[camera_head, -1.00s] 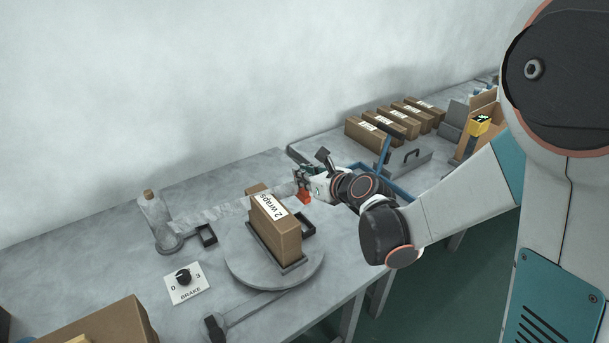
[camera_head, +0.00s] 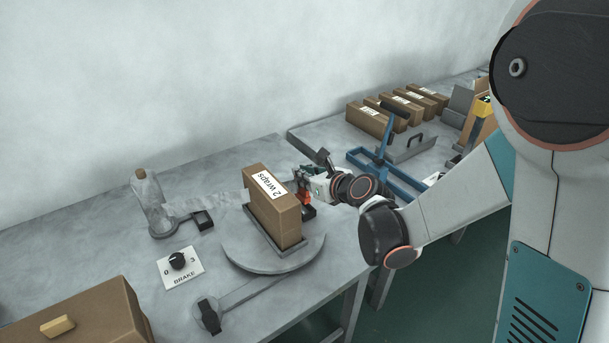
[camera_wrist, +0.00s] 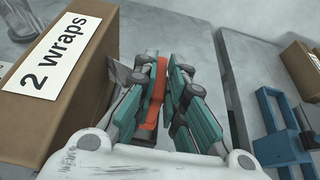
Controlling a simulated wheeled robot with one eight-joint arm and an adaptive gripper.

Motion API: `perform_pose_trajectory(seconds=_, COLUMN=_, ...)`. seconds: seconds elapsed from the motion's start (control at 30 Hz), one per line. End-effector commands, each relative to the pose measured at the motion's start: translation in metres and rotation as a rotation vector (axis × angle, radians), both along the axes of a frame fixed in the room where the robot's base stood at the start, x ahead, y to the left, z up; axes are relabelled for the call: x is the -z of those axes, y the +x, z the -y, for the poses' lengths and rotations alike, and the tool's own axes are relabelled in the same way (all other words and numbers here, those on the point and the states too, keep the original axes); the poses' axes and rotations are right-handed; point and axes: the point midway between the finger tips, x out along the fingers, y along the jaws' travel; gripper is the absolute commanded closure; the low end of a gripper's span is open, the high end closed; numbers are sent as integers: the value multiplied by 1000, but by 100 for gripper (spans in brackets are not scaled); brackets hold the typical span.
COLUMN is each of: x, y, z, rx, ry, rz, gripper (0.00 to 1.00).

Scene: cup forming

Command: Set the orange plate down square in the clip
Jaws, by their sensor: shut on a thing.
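The orange plate (camera_wrist: 156,92) stands on edge between the teal fingers of my gripper (camera_wrist: 162,88) in the wrist view. My gripper is shut on it. In the head view the orange plate (camera_head: 305,198) shows at my gripper (camera_head: 304,187), close to the right end of the carton (camera_head: 272,208) marked "2 wraps". A small dark part (camera_head: 308,211) lies just below the plate; I cannot tell if it is the clip or if the plate touches it. The plate's lower edge is mostly hidden.
The carton stands on a round grey turntable (camera_head: 240,258) and is close on my gripper's left. Clear film (camera_head: 205,203) runs from the roll (camera_head: 148,200) toward the carton. A blue tool (camera_head: 380,158) lies to the right, past a gap between tables.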

Motion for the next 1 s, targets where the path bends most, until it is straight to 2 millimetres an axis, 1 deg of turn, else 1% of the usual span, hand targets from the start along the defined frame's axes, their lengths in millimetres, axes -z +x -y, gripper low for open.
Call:
perform_pose_trajectory(seconds=0.03, x=7, y=0, z=0, rx=0, ry=0, rz=0, gripper=100)
perform_pose_trajectory(seconds=0.1, x=12, y=0, z=0, rx=0, ry=0, rz=0, gripper=100)
perform_pose_trajectory(seconds=0.6, x=43, y=0, z=0, rx=0, ry=0, rz=0, gripper=100)
perform_pose_trajectory(seconds=0.8, x=50, y=0, z=0, rx=0, ry=0, rz=0, gripper=100)
perform_pose_trajectory(seconds=1.0, x=51, y=0, z=0, rx=0, ry=0, rz=0, gripper=100)
